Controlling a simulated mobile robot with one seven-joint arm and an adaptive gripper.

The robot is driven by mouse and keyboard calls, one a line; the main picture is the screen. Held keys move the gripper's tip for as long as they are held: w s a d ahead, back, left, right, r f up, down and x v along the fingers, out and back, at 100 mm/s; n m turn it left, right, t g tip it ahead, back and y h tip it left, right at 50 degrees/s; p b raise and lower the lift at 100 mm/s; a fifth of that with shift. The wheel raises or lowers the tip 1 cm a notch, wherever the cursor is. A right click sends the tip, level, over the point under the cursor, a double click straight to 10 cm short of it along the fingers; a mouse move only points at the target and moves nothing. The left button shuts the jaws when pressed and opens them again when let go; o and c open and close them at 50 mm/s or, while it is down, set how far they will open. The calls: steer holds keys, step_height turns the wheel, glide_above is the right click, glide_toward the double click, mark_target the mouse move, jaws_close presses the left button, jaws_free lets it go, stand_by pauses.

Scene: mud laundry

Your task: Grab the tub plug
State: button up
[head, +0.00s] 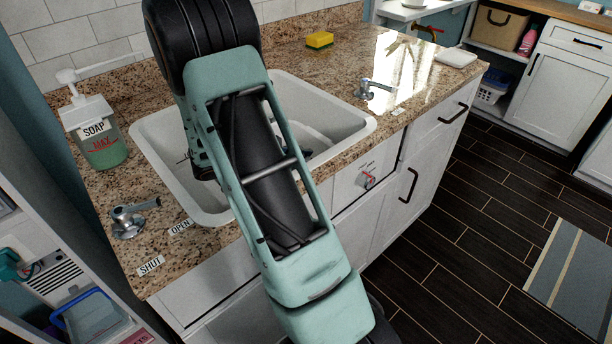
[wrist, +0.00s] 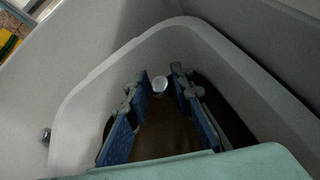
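A small pale round object (wrist: 160,84), which looks like the tub plug, shows between and just beyond my fingertips in the wrist view. I cannot tell whether it touches them. My gripper (wrist: 160,80) is open, with blue-padded fingers on either side, pointing down into the sink basin. The white sink (head: 157,165) is set in the counter; its pale wall (wrist: 85,100) surrounds the gripper in the wrist view. The basin's bottom looks brown and dark. In the head view my arm hides most of the basin, the fingertips and the plug.
A soap dispenser (head: 98,135) and a lever tap (head: 130,218) stand left of the sink, by OPEN and SHUT labels. Another tap (head: 372,90) stands right, and a yellow sponge (head: 319,40) lies behind. The basin walls are close around my gripper.

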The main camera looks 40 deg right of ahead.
jaws_close()
